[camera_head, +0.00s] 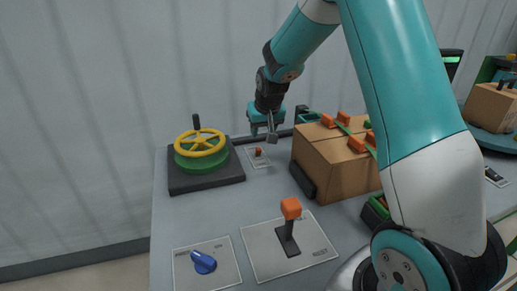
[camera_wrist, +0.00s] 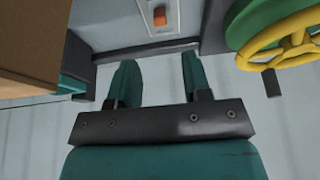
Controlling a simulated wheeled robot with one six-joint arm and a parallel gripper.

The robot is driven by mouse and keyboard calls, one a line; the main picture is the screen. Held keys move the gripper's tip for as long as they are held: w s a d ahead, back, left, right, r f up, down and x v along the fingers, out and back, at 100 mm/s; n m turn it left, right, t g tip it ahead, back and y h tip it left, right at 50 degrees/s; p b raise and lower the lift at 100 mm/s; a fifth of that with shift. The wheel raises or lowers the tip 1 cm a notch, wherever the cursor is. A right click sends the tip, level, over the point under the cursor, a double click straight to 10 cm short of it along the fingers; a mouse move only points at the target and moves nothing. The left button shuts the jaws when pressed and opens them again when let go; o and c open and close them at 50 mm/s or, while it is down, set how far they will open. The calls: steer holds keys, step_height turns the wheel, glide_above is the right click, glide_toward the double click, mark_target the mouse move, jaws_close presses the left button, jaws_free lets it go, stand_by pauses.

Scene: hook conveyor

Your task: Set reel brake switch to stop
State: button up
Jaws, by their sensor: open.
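A small orange switch (camera_head: 259,152) sits on a light plate on the grey table, just right of the hand wheel. Its label is too small to read, so I cannot tell its setting. It also shows at the top of the wrist view (camera_wrist: 159,18). My gripper (camera_head: 267,130) points down above the table's back edge, above and slightly beyond the switch in the head view. In the wrist view the two fingers (camera_wrist: 156,78) are apart with nothing between them, and the switch lies ahead of them, not touched.
A yellow wheel (camera_head: 201,142) on a green drum stands left of the switch. A cardboard box (camera_head: 337,160) with green straps and orange clips stands to the right. An orange-topped lever (camera_head: 290,210) and a blue knob (camera_head: 204,262) are at the front.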

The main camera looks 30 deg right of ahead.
mark_target(258, 152)
steer(key=p+x, duration=0.1)
steer(key=x, duration=0.9)
steer(key=shift+w+f, duration=0.1)
steer(key=shift+c, duration=0.3)
jaws_close()
